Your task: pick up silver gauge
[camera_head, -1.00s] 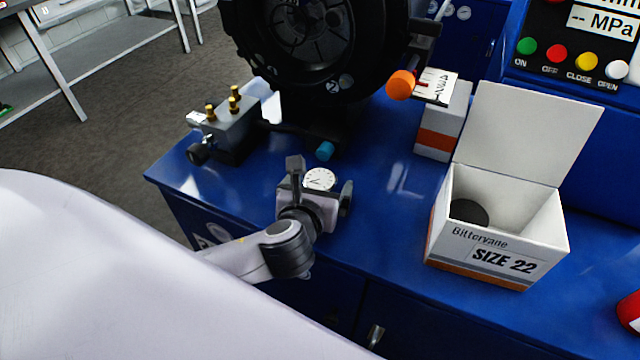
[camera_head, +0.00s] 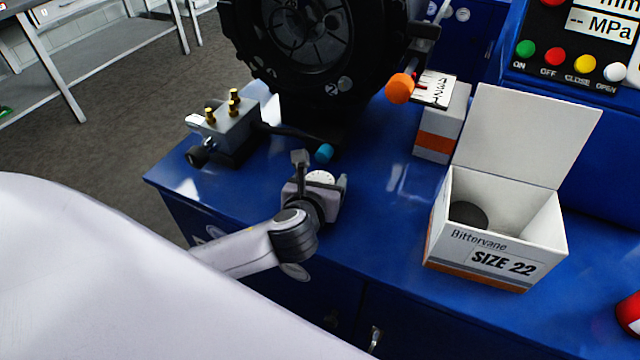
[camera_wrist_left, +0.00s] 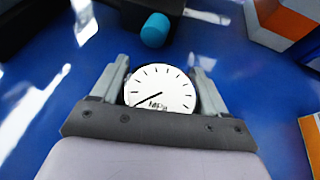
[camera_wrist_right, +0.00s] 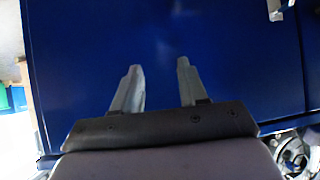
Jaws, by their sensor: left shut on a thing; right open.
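The silver gauge (camera_head: 320,178) has a round white dial with black marks. In the left wrist view the gauge (camera_wrist_left: 161,88) sits between the two fingers, its dial facing the camera and its lower edge hidden by my gripper. My left gripper (camera_head: 322,184) is shut on the gauge over the blue bench top, near its front edge. I cannot tell whether the gauge touches the bench. My right gripper (camera_wrist_right: 160,82) is open and empty in the right wrist view, facing a plain blue surface. It is not visible in the head view.
A black wheel-like machine (camera_head: 315,45) with a blue-tipped handle (camera_head: 323,153) stands behind the gauge. A grey block with brass fittings (camera_head: 228,128) is at the left. An open white box marked SIZE 22 (camera_head: 497,262) stands at the right. Bare blue bench (camera_head: 385,215) lies between.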

